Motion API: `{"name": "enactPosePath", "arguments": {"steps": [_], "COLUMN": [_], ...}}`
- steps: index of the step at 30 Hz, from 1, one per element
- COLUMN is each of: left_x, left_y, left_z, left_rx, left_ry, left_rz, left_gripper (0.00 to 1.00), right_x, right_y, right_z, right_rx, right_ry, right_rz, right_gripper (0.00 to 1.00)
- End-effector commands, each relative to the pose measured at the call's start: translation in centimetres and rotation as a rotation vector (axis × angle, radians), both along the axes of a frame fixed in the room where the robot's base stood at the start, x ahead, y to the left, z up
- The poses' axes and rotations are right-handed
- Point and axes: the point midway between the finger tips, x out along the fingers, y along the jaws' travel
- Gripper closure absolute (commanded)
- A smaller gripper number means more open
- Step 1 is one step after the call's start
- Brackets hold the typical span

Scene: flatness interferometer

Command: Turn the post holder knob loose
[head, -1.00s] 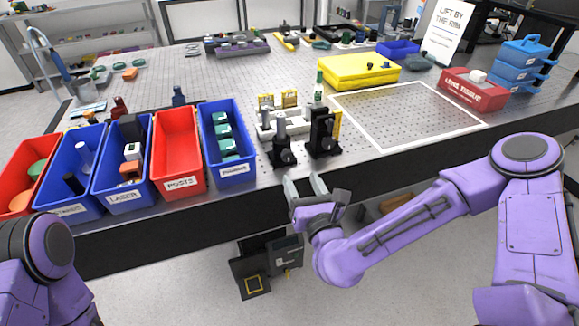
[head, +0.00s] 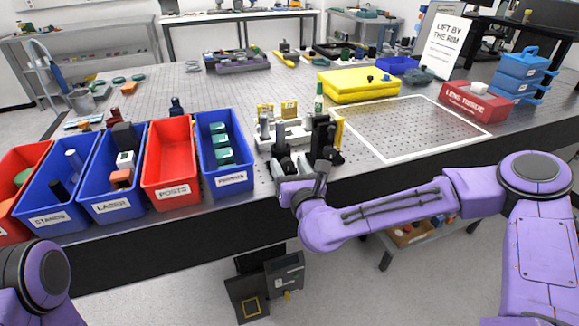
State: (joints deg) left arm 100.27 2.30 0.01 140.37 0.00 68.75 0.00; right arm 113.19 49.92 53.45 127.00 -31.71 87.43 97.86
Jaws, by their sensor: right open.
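Two black post holders stand near the front edge of the bench, in front of a small white fixture (head: 292,133) with yellow-framed parts. The left post holder (head: 281,150) and the right post holder (head: 321,138) are upright. My right gripper (head: 300,170) is open at the bench edge, right in front of them, and its fingers overlap their lower parts in the picture. I cannot tell whether it touches either one. The post holder knob is too small and partly hidden to make out. My left gripper is out of view.
Labelled bins line the front left, including the red posts bin (head: 170,188) and a blue bin (head: 231,180) close to the holders. A white-outlined area (head: 415,125) of the bench lies bare to the right.

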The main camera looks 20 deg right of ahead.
Motion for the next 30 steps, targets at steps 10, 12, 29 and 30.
{"name": "enactPosePath", "arguments": {"steps": [10, 12, 29, 30], "left_x": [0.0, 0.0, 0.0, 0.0], "left_y": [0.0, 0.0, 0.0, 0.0], "left_z": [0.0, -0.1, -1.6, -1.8], "left_rx": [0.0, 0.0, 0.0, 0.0], "left_ry": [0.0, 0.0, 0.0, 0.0], "left_rz": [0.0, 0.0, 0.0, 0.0], "left_gripper": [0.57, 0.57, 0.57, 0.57], "right_x": [0.0, 0.0, 0.0, 0.0], "right_y": [0.0, 0.0, 0.1, 0.1], "right_z": [0.0, 0.0, -0.2, -0.2], "right_rx": [-0.001, -0.005, -0.327, -0.365], "right_ry": [0.0, -0.001, -0.014, -0.015], "right_rz": [0.0, 0.0, 0.0, 0.0], "right_gripper": [0.97, 0.97, 0.97, 0.97]}}
